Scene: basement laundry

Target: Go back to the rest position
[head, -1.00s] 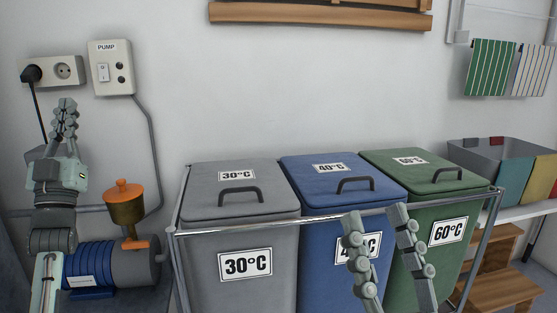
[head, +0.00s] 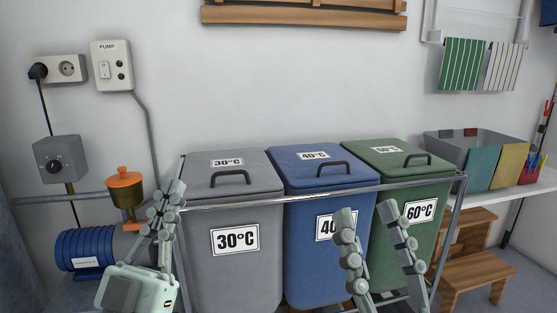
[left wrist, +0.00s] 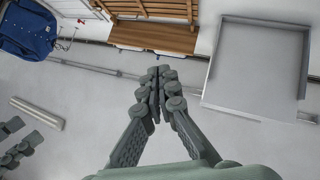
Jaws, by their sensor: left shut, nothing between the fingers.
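My left gripper (head: 172,190) is at the lower left in the head view, shut and empty, in front of the left edge of the grey 30°C bin (head: 232,250). In the left wrist view its fingers (left wrist: 158,72) meet at the tips with nothing between them. My right gripper (head: 366,210) is at the lower middle right, its two fingers apart and empty, in front of the blue 40°C bin (head: 322,172) and the green 60°C bin (head: 385,158).
A metal rail (head: 330,193) runs along the front of the bins. A blue pump (head: 85,248) with an orange-topped cup (head: 124,190) stands at left, below a grey dial box (head: 60,160). A wooden step stool (head: 470,280) and a shelf with boxes (head: 515,190) are at right.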

